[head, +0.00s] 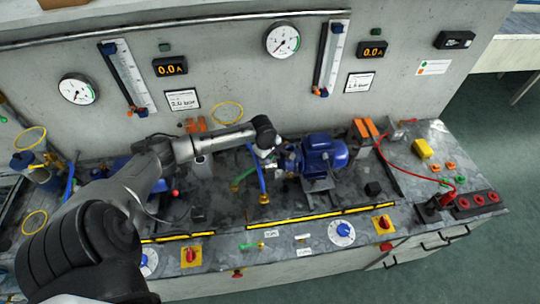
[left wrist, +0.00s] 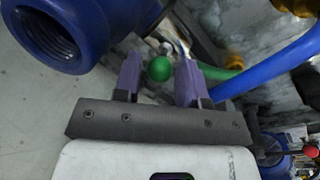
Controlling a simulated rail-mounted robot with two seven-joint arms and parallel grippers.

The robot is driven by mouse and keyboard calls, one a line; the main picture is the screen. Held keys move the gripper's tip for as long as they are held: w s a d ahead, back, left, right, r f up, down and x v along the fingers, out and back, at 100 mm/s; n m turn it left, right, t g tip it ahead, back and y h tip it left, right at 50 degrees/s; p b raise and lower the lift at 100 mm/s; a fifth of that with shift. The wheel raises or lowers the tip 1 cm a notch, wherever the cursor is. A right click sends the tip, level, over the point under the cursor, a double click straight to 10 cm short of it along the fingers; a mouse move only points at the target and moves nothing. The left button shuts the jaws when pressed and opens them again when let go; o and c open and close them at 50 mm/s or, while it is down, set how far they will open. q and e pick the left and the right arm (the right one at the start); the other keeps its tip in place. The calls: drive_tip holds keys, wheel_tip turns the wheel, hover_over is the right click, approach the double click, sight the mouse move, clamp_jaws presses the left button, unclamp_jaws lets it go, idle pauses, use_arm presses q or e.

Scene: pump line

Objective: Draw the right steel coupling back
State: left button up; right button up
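My left gripper (head: 267,151) reaches in from the left, beside the right blue pump (head: 322,152) on its left side. In the left wrist view its two purple fingers (left wrist: 160,75) stand apart, with a green ball knob (left wrist: 159,68) showing between them. A shiny steel part (left wrist: 178,46), perhaps the right steel coupling, shows just past the fingertips; I cannot tell if they touch it. A large blue threaded port (left wrist: 62,38) is close at the upper left. In the head view the gripper mostly hides the coupling. My right gripper is out of view.
A blue hose (head: 257,172) and a green hose (head: 240,181) run close beside the gripper; the blue one crosses the right of the left wrist view. A yellow-black strip edges the bench front. A red cable (head: 391,168) lies at the right.

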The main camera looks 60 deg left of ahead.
use_arm(q)
drive_tip(key=shift+c, duration=0.4)
clamp_jaws()
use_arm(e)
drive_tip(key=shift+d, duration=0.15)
